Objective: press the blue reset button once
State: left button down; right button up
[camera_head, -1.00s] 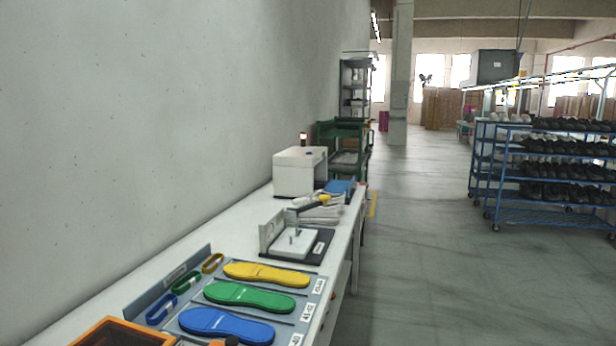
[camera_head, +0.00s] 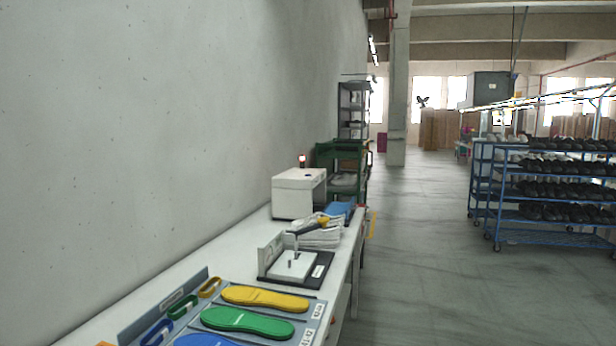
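I cannot make out a blue reset button in the head view. A long white workbench (camera_head: 226,243) runs along the wall on the left. On it stands a white box (camera_head: 298,193) with a small red-topped lamp (camera_head: 302,161) at its back. Neither of my grippers is in view.
A grey board at the near end holds yellow (camera_head: 264,299), green (camera_head: 247,321) and blue (camera_head: 205,340) insoles. A green cart (camera_head: 340,160) and a shelf stand behind the bench. Blue shoe racks (camera_head: 545,184) stand at right. The floor (camera_head: 420,260) between is clear.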

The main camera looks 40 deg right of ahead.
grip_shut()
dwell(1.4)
